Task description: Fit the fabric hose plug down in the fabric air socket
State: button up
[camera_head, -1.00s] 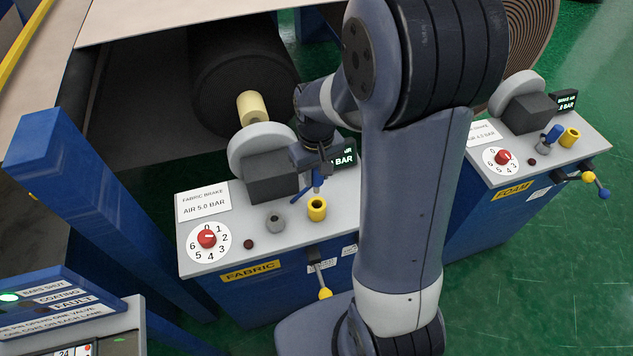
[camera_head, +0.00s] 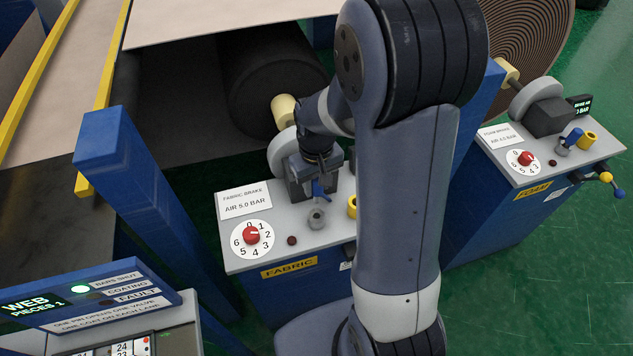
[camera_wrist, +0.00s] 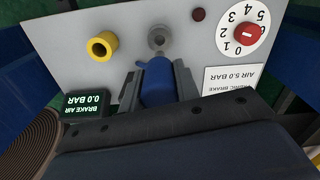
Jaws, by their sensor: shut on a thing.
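My gripper (camera_head: 318,184) is shut on the blue fabric hose plug (camera_wrist: 157,82), which also shows as a small blue piece in the head view (camera_head: 318,189). The grey fabric air socket (camera_head: 317,219) is a short round stub with a dark hole, on the fabric panel's grey top. In the wrist view the air socket (camera_wrist: 158,38) lies just beyond the plug's end, nearly in line with it. The plug appears above the socket and apart from it; the exact height cannot be told. My gripper's fingers (camera_wrist: 157,88) flank the plug.
A yellow cup (camera_wrist: 102,45) stands beside the socket. A red dial (camera_head: 251,236), a dark red lamp (camera_head: 292,240) and the brake housing crowd the panel. The brake display (camera_wrist: 87,103) reads 0.0 BAR. The foam panel (camera_head: 540,165) stands right.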

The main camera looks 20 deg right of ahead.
aim_at(317, 198)
jog(key=shift+f+b, duration=2.35)
jog(key=shift+f, duration=0.6)
jog(key=shift+f+b, duration=1.75)
jog(key=shift+f, duration=0.3)
jog(key=o, duration=1.2)
jog(key=shift+c, duration=0.2)
jog(key=shift+r, duration=0.1)
notch_tip(317, 198, up, 11)
jog(key=shift+f, duration=0.15)
jog(key=shift+f, duration=0.1)
notch_tip(317, 198, down, 10)
jog(key=shift+f, duration=0.2)
jog(key=shift+r+p, duration=0.5)
jog(key=shift+p, duration=0.05)
jog(key=shift+f, duration=0.15)
